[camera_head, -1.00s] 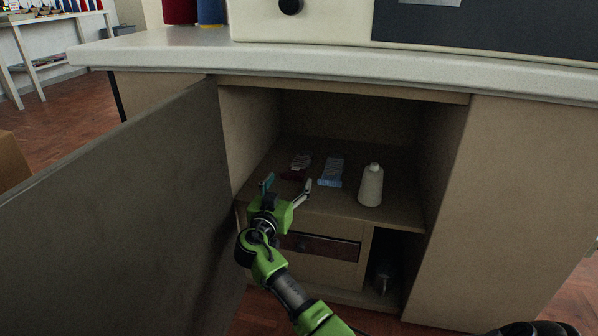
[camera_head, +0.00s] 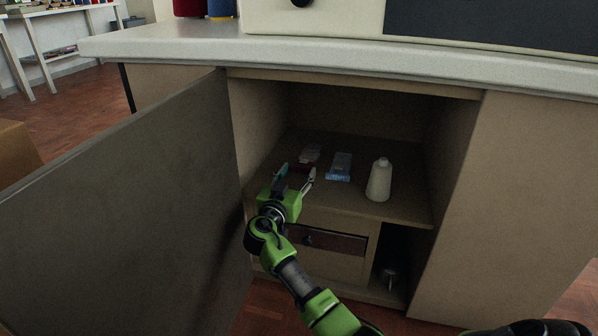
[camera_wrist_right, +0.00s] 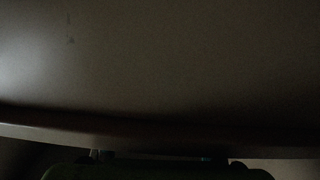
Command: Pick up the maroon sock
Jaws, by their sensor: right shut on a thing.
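The maroon sock (camera_head: 302,167) lies on the shelf inside the open cabinet, a small dark red patch partly hidden by my right gripper. My right gripper (camera_head: 296,172) reaches in over the shelf's front edge, one fingertip on each side of the sock, and is shut on it. The sock appears to be still at shelf level. The right wrist view is very dark and shows mostly a plain brownish surface; the sock cannot be made out there. My left gripper is not in view.
On the shelf (camera_head: 350,203), a pale item (camera_head: 311,153) lies behind the sock, a light blue packet (camera_head: 340,166) to its right, and a white bottle (camera_head: 379,180) farther right. The open cabinet door (camera_head: 120,210) stands left of my arm. A drawer (camera_head: 328,241) is below.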

